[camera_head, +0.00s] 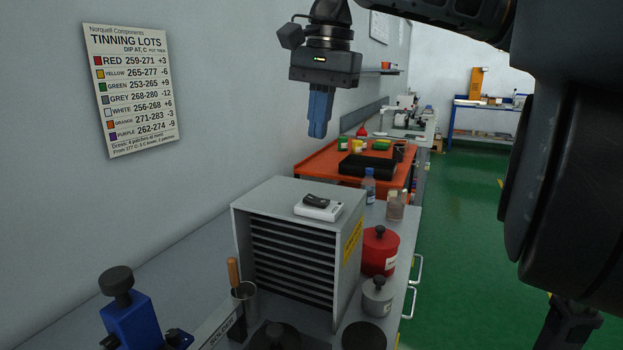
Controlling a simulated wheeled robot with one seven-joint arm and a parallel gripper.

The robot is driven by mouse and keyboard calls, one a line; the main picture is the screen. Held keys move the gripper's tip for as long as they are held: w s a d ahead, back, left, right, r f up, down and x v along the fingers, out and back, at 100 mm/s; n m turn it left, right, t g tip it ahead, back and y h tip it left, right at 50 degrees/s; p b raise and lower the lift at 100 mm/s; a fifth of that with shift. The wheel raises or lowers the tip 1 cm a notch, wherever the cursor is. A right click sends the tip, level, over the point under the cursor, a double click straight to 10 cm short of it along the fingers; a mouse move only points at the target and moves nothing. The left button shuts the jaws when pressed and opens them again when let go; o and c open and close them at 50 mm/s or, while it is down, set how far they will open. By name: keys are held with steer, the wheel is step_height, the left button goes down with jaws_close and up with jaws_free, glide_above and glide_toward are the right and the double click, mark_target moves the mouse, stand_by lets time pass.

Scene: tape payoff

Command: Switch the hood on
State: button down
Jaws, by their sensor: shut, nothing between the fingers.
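The hood appears to be the grey box (353,278) with dark slats across its front, standing on the bench. On its top lies a small white switch box (322,214) with a black rocker (316,200). The rocker looks tilted, but I cannot tell whether it is on or off. My gripper (318,136) points down with its blue fingers shut and empty. In the picture it is above the hood's top, apart from the switch; its depth relative to the switch is unclear.
A red lidded pot (380,256) and a grey lidded pot (377,299) stand right of the hood. A cup with a wooden-handled tool (234,274) and a blue device (132,318) are at the front left. Bottles (369,188) and an orange table (322,167) are behind.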

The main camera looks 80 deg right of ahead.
mark_target(312, 197)
steer(key=f, duration=0.3)
steer(key=f+p, duration=0.1)
steer(key=f, duration=0.3)
steer(key=w+f, duration=0.1)
steer(key=f, duration=0.2)
steer(key=shift+w+d+f, duration=0.1)
steer(key=shift+f, duration=0.05)
steer(key=shift+f, duration=0.1)
steer(key=shift+w+f+g+b, duration=0.1)
steer(key=shift+f+g+b, duration=0.2)
steer(key=shift+b, duration=0.1)
steer(key=shift+r, duration=0.15)
steer(key=shift+s, duration=0.25)
steer(key=shift+s+r, duration=0.15)
steer(key=shift+s, duration=0.4)
